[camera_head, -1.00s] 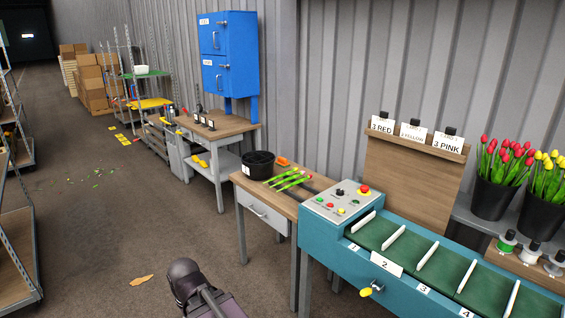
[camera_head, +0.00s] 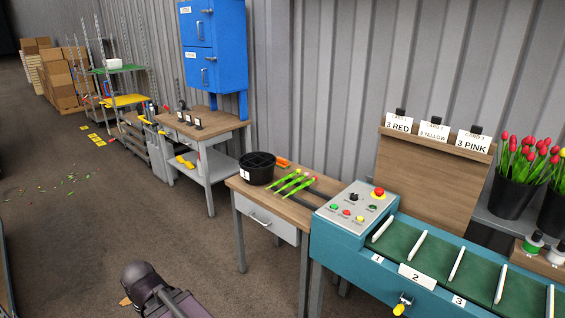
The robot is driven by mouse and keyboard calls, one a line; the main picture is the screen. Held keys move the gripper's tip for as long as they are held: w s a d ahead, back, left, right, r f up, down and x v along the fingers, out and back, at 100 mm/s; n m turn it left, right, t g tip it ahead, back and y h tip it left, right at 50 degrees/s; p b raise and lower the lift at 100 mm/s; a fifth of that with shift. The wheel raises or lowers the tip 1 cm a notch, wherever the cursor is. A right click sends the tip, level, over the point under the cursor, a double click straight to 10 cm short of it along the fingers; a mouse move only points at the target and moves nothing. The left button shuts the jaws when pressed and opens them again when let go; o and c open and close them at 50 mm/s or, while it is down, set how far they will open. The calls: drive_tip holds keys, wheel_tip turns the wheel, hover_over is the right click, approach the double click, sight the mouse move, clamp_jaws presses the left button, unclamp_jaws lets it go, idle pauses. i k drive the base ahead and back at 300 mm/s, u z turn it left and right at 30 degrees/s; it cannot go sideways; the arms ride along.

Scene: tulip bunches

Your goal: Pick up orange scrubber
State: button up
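A small orange block-like thing (camera_head: 283,162), which may be the orange scrubber, lies at the back of the small wooden table (camera_head: 238,184). My gripper cannot be made out in this view.
A teal sorting machine (camera_head: 338,238) with a control panel adjoins the table's right side. A wooden bench (camera_head: 210,132) under a blue cabinet (camera_head: 213,50) stands further back left. The brown floor (camera_head: 75,230) left of the table is mostly clear, with scattered bits.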

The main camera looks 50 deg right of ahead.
sight(281, 162)
drive_tip(key=z, duration=0.1)
drive_tip(key=i, duration=1.55)
drive_tip(key=z, duration=0.7)
drive_tip(key=i, duration=0.55)
drive_tip(key=z, duration=0.9)
drive_tip(key=i, duration=0.5)
drive_tip(key=z, duration=0.5)
drive_tip(key=i, duration=0.75)
drive_tip(key=z, duration=0.1)
